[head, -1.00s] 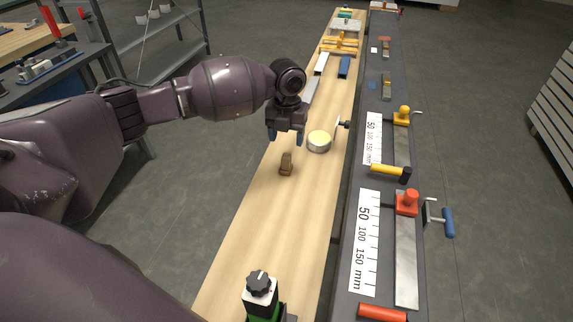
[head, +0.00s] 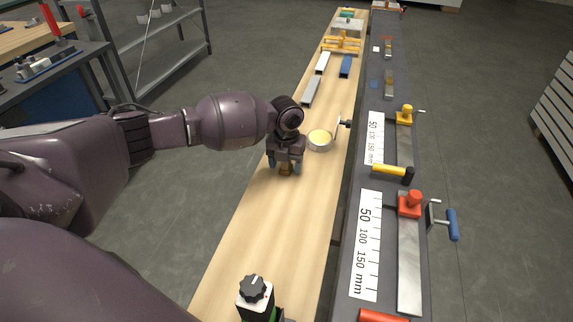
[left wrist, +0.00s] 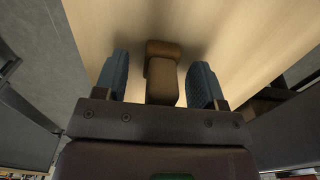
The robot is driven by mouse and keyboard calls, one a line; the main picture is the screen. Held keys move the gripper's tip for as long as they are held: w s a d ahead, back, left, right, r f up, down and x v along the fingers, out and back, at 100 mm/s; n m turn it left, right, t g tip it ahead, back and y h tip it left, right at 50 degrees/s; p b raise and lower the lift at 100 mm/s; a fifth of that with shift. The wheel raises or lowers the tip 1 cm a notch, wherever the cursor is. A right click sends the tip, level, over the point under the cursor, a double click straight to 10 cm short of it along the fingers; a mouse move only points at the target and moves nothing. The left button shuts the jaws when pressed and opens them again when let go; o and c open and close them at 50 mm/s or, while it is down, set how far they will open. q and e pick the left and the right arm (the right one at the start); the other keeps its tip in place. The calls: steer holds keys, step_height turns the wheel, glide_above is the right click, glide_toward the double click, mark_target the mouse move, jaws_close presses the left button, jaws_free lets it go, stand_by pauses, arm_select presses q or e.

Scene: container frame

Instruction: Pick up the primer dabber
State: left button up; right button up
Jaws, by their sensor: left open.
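The primer dabber looks like a small brown block with a wider end (left wrist: 162,78), seen in the left wrist view between my fingers. In the head view it (head: 285,169) is mostly hidden behind my left gripper (head: 284,166). My left gripper is open, and its two blue-grey fingers (left wrist: 163,84) stand on either side of the dabber, with a gap visible on each side. The dabber rests on the light wooden bench top (head: 243,230). My right gripper is not in view.
A round tin with yellow contents (head: 319,140) stands just right of the gripper. A grey channel piece (head: 311,91) lies farther back. A green device with a black knob (head: 255,294) stands at the near end. The wood between is clear.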

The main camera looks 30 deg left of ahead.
arm_select(q)
steer(key=shift+r, duration=0.1)
steer(key=c, duration=1)
steer(key=shift+r, duration=0.45)
step_height(320, 180, up, 19)
steer(key=p, duration=0.2)
steer(key=shift+p, duration=0.35)
steer(key=shift+o, duration=1.4)
steer(key=shift+c, duration=1.1)
steer(key=shift+d, duration=0.1)
